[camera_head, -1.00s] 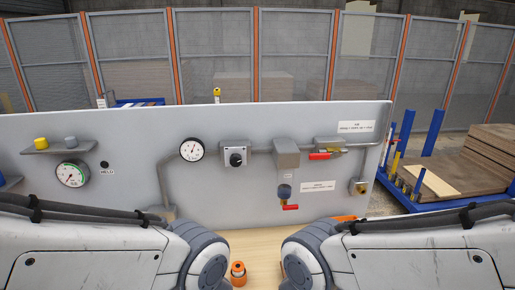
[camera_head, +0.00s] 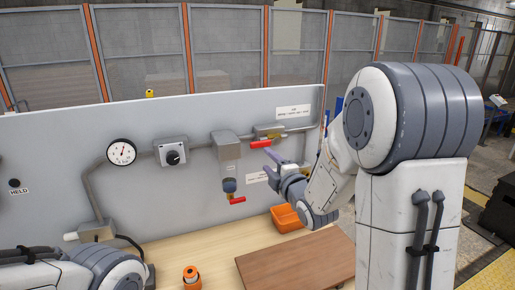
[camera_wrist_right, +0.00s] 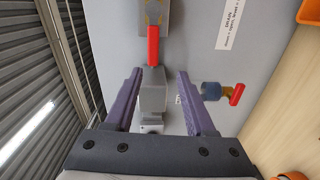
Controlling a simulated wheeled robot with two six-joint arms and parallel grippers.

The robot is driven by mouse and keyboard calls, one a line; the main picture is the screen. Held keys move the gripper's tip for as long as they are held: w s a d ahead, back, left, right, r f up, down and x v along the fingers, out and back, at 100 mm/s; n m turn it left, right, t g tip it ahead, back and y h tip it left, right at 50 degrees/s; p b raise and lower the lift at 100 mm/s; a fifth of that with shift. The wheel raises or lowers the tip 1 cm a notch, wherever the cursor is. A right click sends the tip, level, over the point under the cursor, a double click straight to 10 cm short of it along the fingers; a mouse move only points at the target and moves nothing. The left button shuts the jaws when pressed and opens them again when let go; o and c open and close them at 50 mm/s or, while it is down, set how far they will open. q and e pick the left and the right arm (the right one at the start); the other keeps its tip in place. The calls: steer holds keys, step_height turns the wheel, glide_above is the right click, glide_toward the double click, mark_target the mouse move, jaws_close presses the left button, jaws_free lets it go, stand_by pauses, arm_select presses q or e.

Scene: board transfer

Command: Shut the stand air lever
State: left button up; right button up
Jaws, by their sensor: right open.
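The stand air lever (camera_head: 261,143) is a red handle on a brass valve in the pipe at the upper right of the grey panel. In the head view it lies roughly level, along the pipe. It also shows red in the right wrist view (camera_wrist_right: 153,45), just beyond the fingertips and near the line between them, apart from both. My right gripper (camera_head: 272,160) is open and empty in front of the panel, slightly below and right of the lever. Its two purple fingers (camera_wrist_right: 159,74) show apart in the wrist view. My left gripper is out of view.
A second red lever (camera_head: 237,201) hangs under the grey box (camera_head: 228,150); it also shows at right in the wrist view (camera_wrist_right: 237,95). A gauge (camera_head: 121,152) and knob (camera_head: 172,157) are further left. An orange bin (camera_head: 286,218) and brown board (camera_head: 296,268) lie on the bench.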

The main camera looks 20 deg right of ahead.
mark_target(260, 145)
steer(key=shift+n+t, duration=0.3)
steer(key=w+p, duration=0.1)
steer(key=w, duration=0.2)
steer(key=w+p, duration=0.2)
steer(key=w, duration=0.2)
steer(key=w+p, duration=0.1)
steer(key=w, duration=0.2)
steer(key=shift+w+d+r, duration=0.25)
steer(key=shift+d+r, duration=0.1)
jaws_close()
stand_by(0.7)
